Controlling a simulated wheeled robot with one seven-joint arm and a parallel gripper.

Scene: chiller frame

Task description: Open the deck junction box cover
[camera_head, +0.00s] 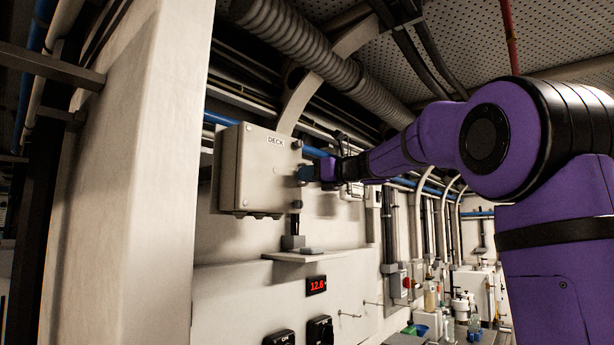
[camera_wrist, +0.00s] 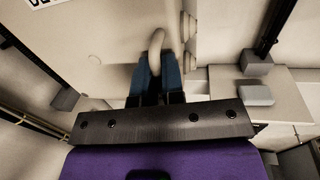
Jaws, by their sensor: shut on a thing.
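The deck junction box is a beige box on the wall, with a cover (camera_head: 262,178) marked "DECK" on its front. The cover looks closed in the head view; I cannot tell whether there is a small gap. My gripper (camera_head: 307,173) is at the cover's right edge. In the wrist view, my gripper's blue fingers (camera_wrist: 157,78) are shut around a pale curved handle (camera_wrist: 157,42) that stands out from the cover face (camera_wrist: 100,48). The handle's lower part is hidden between the fingers.
A small shelf (camera_head: 308,256) with a dark upright fitting (camera_head: 294,225) is just below the box. A red digital display (camera_head: 316,285) is lower on the wall. A large ribbed duct (camera_head: 300,45) runs above. A pale column (camera_head: 120,170) stands to the left.

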